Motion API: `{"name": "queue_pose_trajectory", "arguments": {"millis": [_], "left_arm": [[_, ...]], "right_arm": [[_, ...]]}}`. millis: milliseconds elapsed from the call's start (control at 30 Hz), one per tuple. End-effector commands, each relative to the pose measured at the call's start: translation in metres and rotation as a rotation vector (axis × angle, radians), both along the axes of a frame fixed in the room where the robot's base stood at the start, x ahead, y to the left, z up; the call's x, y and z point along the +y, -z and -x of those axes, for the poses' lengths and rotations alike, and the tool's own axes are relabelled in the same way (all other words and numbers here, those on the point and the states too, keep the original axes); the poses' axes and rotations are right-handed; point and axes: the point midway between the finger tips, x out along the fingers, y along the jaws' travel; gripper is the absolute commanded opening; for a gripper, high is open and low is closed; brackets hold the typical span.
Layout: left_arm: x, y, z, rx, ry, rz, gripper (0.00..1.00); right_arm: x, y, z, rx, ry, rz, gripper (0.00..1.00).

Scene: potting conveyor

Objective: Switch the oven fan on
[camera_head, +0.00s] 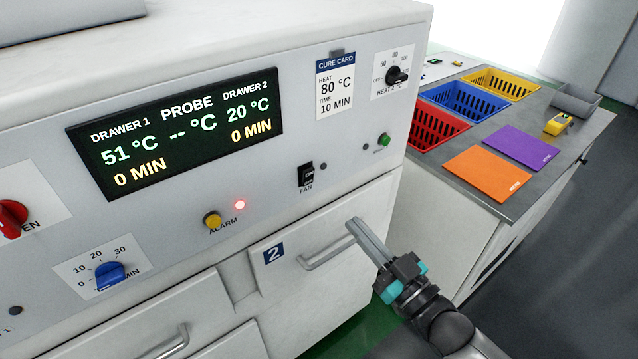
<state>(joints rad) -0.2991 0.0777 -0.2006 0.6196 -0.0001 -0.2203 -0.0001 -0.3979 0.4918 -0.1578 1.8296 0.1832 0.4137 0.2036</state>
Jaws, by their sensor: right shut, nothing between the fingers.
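The fan switch (306,175) is a small black rocker on the white oven front (340,150), above the label FAN. A small dark round lamp (323,166) sits just right of it and looks unlit. My right gripper (353,224) is shut and empty. Its fingers point up and left, below and right of the switch, in front of drawer 2 near its handle (328,250). It appears apart from the switch. I cannot tell whether the fingers touch the drawer front. My left gripper is not in view.
A display (175,135) reads drawer 1 at 51 °C and drawer 2 at 20 °C. A side table with coloured baskets (437,125) stands right.

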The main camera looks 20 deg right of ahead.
Motion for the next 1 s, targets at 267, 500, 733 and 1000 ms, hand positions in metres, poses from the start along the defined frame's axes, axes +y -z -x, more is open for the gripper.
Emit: {"name": "queue_pose_trajectory", "arguments": {"millis": [267,500,733,1000], "left_arm": [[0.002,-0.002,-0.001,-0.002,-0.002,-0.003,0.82],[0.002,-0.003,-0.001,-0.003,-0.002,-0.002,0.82],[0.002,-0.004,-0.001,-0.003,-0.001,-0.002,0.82],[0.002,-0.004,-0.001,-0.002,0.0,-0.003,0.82]], "right_arm": [[0.015,-0.009,-0.042,-0.003,0.0,-0.001,0.0],[0.028,-0.016,-0.077,-0.003,0.0,-0.001,0.0],[0.037,-0.02,-0.103,-0.001,0.0,0.001,0.0],[0.042,-0.021,-0.114,0.001,-0.001,0.001,0.0]]}}
